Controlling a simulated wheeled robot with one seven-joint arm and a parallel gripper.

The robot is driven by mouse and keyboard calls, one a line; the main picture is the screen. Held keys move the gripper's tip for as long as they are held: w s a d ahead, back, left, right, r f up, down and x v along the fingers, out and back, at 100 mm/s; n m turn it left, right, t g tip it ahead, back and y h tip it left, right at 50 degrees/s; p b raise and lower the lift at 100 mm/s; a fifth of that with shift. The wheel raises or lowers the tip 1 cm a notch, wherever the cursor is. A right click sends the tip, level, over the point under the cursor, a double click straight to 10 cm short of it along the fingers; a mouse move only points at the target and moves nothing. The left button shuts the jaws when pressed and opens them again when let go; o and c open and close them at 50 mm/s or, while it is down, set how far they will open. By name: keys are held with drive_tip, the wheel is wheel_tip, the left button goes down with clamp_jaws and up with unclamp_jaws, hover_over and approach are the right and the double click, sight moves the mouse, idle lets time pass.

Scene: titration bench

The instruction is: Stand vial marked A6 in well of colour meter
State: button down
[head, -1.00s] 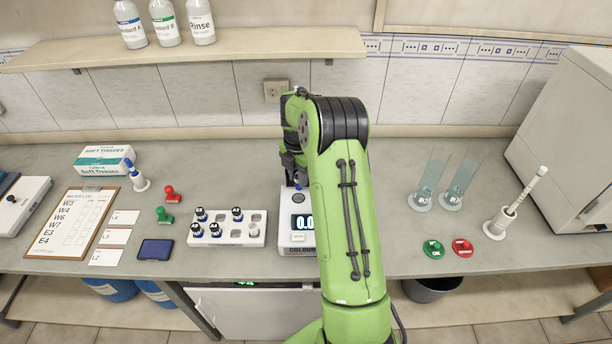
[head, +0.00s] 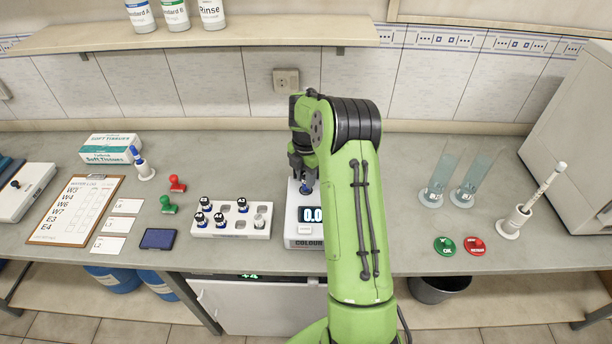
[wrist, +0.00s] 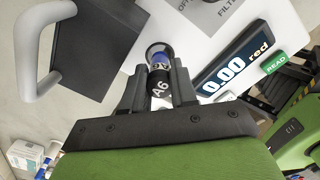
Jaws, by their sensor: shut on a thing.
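My gripper (wrist: 160,92) is shut on the vial marked A6 (wrist: 160,76), which has a black cap with white lettering and a blue band. In the head view, my gripper (head: 302,180) is over the left part of the white colour meter (head: 304,242), and a blue bit of the vial (head: 306,188) shows below it at the well. The vial covers the well, and I cannot tell how deep it sits. The meter's display (wrist: 232,72) reads 0.00 in the wrist view, beside a green READ button (wrist: 274,62).
A white rack (head: 232,232) with several vials stands left of the meter. A blue pad (head: 157,239), two stamps and a clipboard (head: 76,210) lie further left. Green (head: 444,246) and red (head: 475,246) discs lie right of my arm. The bench between is clear.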

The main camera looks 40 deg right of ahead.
drive_tip(key=shift+f, duration=0.15)
idle(0.5)
drive_tip(key=shift+f+b, duration=0.75)
drive_tip(key=shift+f, duration=0.65)
drive_tip(key=c, duration=0.8)
unclamp_jaws()
drive_tip(key=shift+o, duration=0.4)
drive_tip(key=o, duration=0.4)
drive_tip(key=shift+r, duration=0.1)
drive_tip(key=shift+r, duration=0.1)
